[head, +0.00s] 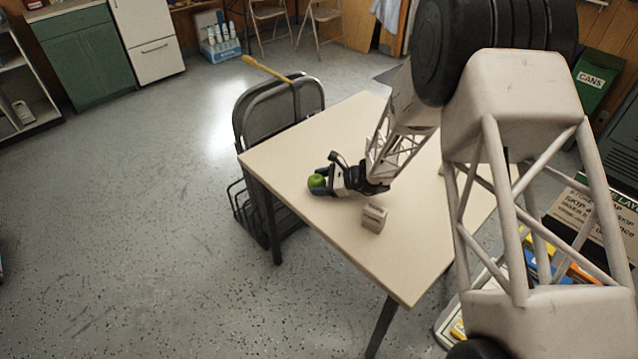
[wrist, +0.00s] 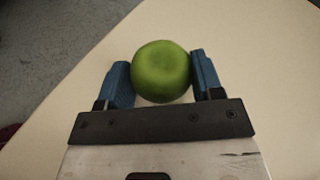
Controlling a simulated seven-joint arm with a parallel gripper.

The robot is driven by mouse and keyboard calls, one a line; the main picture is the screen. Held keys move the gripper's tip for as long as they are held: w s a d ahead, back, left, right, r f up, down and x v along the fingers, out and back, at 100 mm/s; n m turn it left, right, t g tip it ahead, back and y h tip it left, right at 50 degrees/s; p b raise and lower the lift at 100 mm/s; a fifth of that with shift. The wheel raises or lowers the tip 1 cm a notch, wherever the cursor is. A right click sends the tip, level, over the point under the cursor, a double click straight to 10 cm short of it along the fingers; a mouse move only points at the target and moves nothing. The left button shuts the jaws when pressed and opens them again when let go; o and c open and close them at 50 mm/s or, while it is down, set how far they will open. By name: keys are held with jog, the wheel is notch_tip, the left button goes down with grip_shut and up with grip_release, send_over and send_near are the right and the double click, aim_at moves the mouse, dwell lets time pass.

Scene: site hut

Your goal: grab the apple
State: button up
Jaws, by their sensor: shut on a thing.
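The green apple (head: 316,181) is at the left part of the table, at the tip of my gripper (head: 318,184). It also shows in the wrist view (wrist: 161,71), between the two blue fingers of my gripper (wrist: 158,80). The fingers are shut on the apple, one on each side. The apple is low over the tabletop; I cannot tell whether it touches the table.
The beige table (head: 345,122) has a small grey-beige box (head: 374,217) close to my gripper. A dark folding chair (head: 275,112) stands at the table's left edge. The tabletop's front part is clear. A green cans bin (head: 597,82) stands at the back right.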

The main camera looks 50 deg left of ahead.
aim_at(320, 178)
jog(key=shift+r, duration=4.95)
